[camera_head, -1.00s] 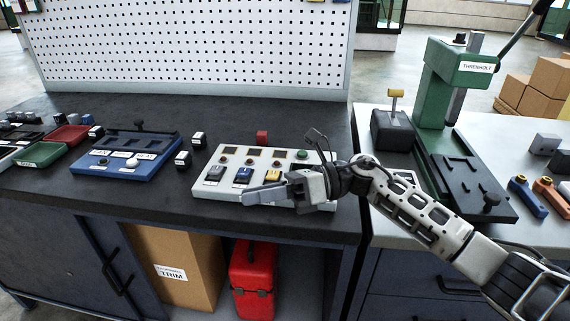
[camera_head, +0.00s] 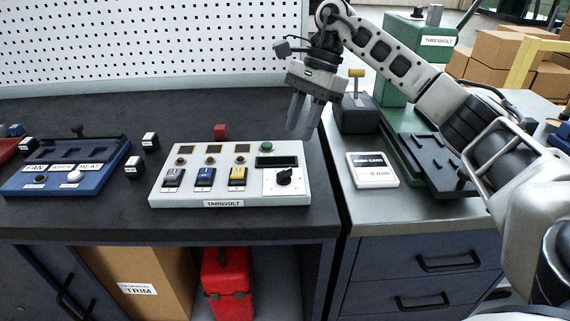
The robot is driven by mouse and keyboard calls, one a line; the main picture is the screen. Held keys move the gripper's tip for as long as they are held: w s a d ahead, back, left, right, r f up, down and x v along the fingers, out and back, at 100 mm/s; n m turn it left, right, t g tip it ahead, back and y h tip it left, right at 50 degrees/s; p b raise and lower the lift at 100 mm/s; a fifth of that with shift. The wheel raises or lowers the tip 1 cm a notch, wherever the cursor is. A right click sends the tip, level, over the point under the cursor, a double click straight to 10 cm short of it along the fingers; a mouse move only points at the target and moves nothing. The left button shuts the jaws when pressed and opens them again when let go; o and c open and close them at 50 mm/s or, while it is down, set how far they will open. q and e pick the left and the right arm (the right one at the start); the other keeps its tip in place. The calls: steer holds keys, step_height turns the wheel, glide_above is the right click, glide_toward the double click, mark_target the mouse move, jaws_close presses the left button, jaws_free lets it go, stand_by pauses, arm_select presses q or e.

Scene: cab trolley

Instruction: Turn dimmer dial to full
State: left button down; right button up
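The black dimmer dial (camera_head: 284,177) sits on a white square plate at the right end of the white Tarnvolt control panel (camera_head: 258,201). The dial is in full view, with white marks around it. My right gripper (camera_head: 302,133) hangs above and behind the panel's right end, fingers pointing down, clear of the dial. My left gripper is out of view.
The panel also has several coloured switches (camera_head: 204,177), a dark display (camera_head: 277,162) and a green button (camera_head: 266,146). A blue fan and heat panel (camera_head: 55,183) stands left. A card (camera_head: 372,170) and green press (camera_head: 401,72) stand right. Bare dark bench lies in front.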

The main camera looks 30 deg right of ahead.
mark_target(284, 171)
steer(key=x, duration=0.9)
steer(key=shift+a+f+p, duration=0.15)
steer(key=shift+f+p, duration=0.1)
steer(key=shift+p, duration=0.15)
jaws_close()
